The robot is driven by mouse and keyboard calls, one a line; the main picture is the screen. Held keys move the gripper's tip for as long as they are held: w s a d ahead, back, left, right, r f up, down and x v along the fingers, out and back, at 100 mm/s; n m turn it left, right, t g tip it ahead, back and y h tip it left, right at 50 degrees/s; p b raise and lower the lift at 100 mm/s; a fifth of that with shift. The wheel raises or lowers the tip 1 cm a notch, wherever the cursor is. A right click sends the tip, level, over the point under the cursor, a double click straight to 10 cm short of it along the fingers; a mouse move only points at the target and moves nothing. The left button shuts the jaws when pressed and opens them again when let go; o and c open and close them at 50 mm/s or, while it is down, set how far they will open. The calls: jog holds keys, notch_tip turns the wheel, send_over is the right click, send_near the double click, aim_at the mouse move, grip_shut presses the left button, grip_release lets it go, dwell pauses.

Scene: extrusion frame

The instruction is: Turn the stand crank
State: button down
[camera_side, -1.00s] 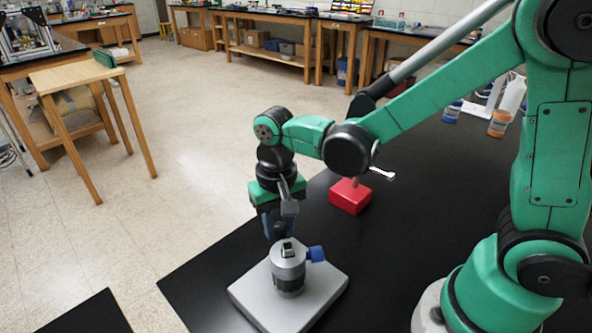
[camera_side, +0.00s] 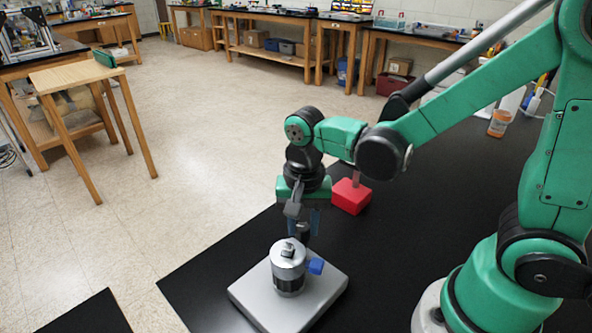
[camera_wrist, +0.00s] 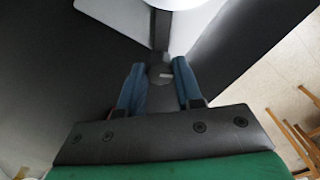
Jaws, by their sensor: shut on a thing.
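The stand has a pale grey base plate (camera_side: 251,290) and a silver and black cylinder (camera_side: 288,258) upright on it. A blue knob (camera_side: 316,266) sticks out from the cylinder's right side. In the wrist view a dark crank arm (camera_wrist: 161,30) runs from the silver cylinder top (camera_wrist: 178,3) to a round crank handle (camera_wrist: 160,74). My gripper (camera_side: 306,225) points down just behind the cylinder in the side view. In the wrist view my gripper (camera_wrist: 159,68) has its blue fingers on either side of the crank handle, shut on it. The finger contact is partly hidden in the side view.
A red block (camera_side: 350,197) with a translucent peg stands behind my gripper on the black table (camera_side: 400,240). An orange-labelled jar (camera_side: 499,124) is at the far right. The table's left edge lies close to the base plate, with floor beyond.

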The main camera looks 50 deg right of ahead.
jog(key=shift+s+d+m, duration=0.2)
jog(key=shift+s+m, duration=0.6)
jog(key=shift+m, duration=0.45)
jog(key=shift+s+d+m, duration=0.2)
jog(key=shift+s+m, duration=0.55)
jog(key=shift+m, duration=0.5)
jog(key=shift+s+a+m, duration=0.15)
jog(key=shift+s+m, duration=0.65)
jog(key=shift+m, duration=0.35)
jog(key=shift+s+a+m, duration=0.1)
jog(key=shift+s+m, duration=0.65)
jog(key=shift+m, duration=0.4)
jog(key=shift+s+a+m, duration=0.45)
jog(key=shift+s+m, duration=0.2)
jog(key=shift+m, duration=0.55)
jog(key=shift+s+a+m, duration=0.45)
jog(key=shift+s+m, duration=0.2)
jog(key=shift+m, duration=0.55)
jog(key=shift+s+a+m, duration=0.4)
jog(key=shift+a+m, duration=0.15)
jog(key=shift+m, duration=0.45)
jog(key=shift+s+a+m, duration=0.35)
jog(key=shift+a+m, duration=0.2)
jog(key=shift+m, duration=0.45)
jog(key=shift+a, duration=0.1)
jog(key=c, duration=0.6)
grip_release()
jog(key=shift+r, duration=2.85)
